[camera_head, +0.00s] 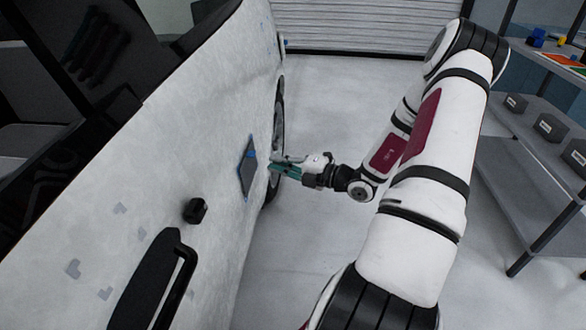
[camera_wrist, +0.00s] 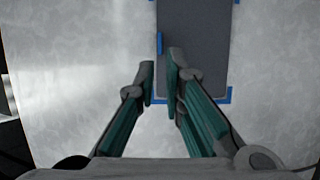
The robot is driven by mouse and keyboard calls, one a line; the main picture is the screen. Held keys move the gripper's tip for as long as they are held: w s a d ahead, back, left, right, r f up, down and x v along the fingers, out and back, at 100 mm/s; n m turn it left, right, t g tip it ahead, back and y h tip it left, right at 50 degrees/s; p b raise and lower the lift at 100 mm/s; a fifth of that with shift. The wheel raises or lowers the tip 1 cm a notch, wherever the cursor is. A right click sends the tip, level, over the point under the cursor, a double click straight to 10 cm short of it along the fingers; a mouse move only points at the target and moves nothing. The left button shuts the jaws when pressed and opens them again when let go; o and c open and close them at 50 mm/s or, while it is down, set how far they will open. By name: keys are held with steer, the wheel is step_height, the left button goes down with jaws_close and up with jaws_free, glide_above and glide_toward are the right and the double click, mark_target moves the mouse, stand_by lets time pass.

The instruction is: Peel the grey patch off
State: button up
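The grey patch (camera_head: 247,172) is a flat dark rectangle on the white side of the vehicle, with blue edging and a blue tab (camera_head: 251,154). In the wrist view the patch (camera_wrist: 205,35) fills the upper right, with blue corner marks at its lower end and a small blue tab (camera_wrist: 159,43) on its left edge. My gripper (camera_head: 274,166) is close to the panel beside the patch. In the wrist view its teal fingers (camera_wrist: 160,72) are parted by a narrow empty gap. The right fingertip overlaps the patch's left edge in the picture; the left one lies outside it. Contact cannot be told.
The vehicle's side has a black door handle (camera_head: 155,280) and a black round knob (camera_head: 195,210) nearer the camera. A wheel (camera_head: 278,125) is behind the patch. A grey shelf table (camera_head: 530,185) with boxes stands at right. Open floor lies between.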

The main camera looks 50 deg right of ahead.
steer(key=b+x, duration=0.1)
steer(key=x, duration=0.6)
steer(key=shift+w, duration=0.1)
jaws_close()
steer(key=shift+s+d+p, duration=0.45)
steer(key=shift+s+p, duration=0.05)
steer(key=shift+s, duration=0.1)
stand_by(0.7)
steer(key=s+d+p, duration=0.3)
steer(key=s+d, duration=0.1)
steer(key=s, duration=0.1)
steer(key=shift+s+r, duration=0.15)
steer(key=shift+r, duration=0.1)
stand_by(0.9)
steer(key=shift+d, duration=0.1)
stand_by(0.4)
